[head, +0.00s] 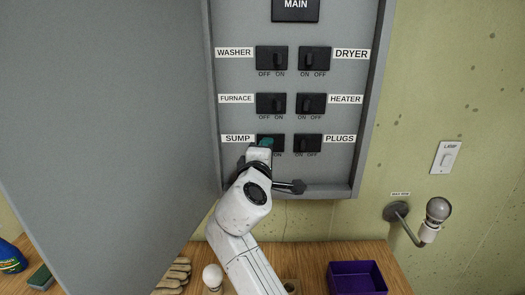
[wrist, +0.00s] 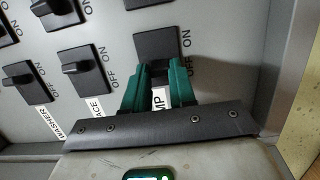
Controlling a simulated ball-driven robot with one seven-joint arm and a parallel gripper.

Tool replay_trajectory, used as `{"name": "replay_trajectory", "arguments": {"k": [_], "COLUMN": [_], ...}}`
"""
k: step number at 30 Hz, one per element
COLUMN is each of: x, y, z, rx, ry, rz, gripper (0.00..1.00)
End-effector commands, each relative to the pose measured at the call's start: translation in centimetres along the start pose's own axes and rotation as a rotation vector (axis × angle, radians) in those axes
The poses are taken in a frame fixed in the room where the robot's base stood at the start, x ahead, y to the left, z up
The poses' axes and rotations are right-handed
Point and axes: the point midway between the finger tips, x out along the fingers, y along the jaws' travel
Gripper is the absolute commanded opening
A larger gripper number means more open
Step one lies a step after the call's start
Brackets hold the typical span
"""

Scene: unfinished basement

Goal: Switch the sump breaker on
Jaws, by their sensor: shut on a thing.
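The sump breaker (head: 262,137) is a black switch in the bottom left of the panel, beside its SUMP label (head: 238,139). Its ON mark shows in the head view, but the OFF side is covered by my gripper (head: 266,143). In the wrist view the black breaker plate (wrist: 158,44) lies beyond my gripper (wrist: 158,76), with ON and OFF marks along its right edge. The green fingers are shut on the breaker's lever, one on each side. The lever is mostly hidden between them, so I cannot tell its exact position.
Furnace (head: 271,103), heater (head: 310,103) and plugs (head: 307,143) breakers sit close by. The open panel door (head: 110,110) fills the left. Below, the wooden bench (head: 312,262) holds a purple tray (head: 357,268) and gloves (head: 174,273). A lamp bulb (head: 438,209) sticks out at right.

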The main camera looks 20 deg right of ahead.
Motion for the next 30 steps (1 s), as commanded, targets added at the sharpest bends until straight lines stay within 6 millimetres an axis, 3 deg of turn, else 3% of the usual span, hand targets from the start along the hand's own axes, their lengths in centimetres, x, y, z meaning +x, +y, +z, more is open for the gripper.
{"name": "replay_trajectory", "arguments": {"k": [15, 30], "x": [0.4, 0.8], "y": [0.0, -0.1], "z": [2.3, 2.9], "rx": [0.000, -0.001], "ry": [0.355, 0.500], "rz": [0.001, -0.002], "gripper": [0.00, 0.00]}}
